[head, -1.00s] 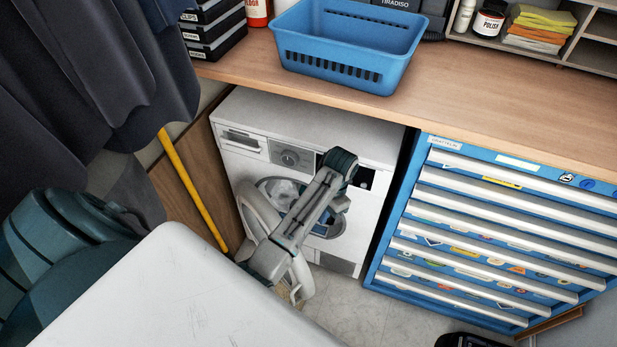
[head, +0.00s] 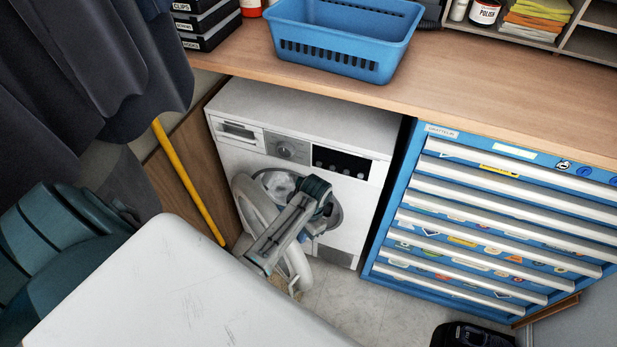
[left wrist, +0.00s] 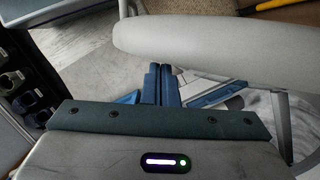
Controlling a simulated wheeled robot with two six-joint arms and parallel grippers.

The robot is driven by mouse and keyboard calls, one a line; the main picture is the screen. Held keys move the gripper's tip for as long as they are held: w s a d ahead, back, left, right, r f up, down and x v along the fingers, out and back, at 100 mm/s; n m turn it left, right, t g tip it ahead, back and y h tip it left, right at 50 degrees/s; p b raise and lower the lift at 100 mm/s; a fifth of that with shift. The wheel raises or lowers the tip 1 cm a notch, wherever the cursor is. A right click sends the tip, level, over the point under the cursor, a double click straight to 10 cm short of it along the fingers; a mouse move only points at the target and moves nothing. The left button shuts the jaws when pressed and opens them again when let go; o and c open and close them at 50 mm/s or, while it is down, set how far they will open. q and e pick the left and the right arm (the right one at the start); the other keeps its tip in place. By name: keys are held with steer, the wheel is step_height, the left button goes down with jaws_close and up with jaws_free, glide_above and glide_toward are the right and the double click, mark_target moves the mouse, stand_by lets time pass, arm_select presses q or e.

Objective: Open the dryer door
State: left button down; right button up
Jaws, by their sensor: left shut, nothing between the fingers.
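The white dryer (head: 300,130) stands under the wooden counter. Its round door (head: 246,200) is swung out from the front toward me, at the left of the opening, and part of the dark-rimmed opening (head: 336,213) shows behind my arm. My left gripper (head: 303,233) is in front of the opening, beside the door ring, partly hidden by its own wrist. In the left wrist view its blue fingers (left wrist: 161,78) are shut and empty. A thick pale curved bar, seemingly the door rim (left wrist: 220,35), crosses above them; I cannot tell if they touch. My right gripper is not in view.
A blue drawer cabinet (head: 412,185) stands right of the dryer. A yellow pole (head: 188,182) leans at its left. A blue basket (head: 345,45) sits on the counter (head: 470,85). Dark clothes (head: 80,80) hang at the left. Some floor (head: 350,300) is clear before the dryer.

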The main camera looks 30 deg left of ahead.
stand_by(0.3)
arm_select(q)
steer(key=s+a+m+p, duration=0.2)
steer(key=s+a+p, duration=0.3)
steer(key=s, duration=0.4)
steer(key=s+a+m+p, duration=0.2)
steer(key=s+a+p, duration=0.4)
steer(key=s, duration=0.4)
steer(key=shift+s+m+t+y+p, duration=0.3)
steer(key=shift+m+y+p, duration=0.1)
steer(key=shift+p, duration=0.3)
steer(key=shift+w, duration=0.1)
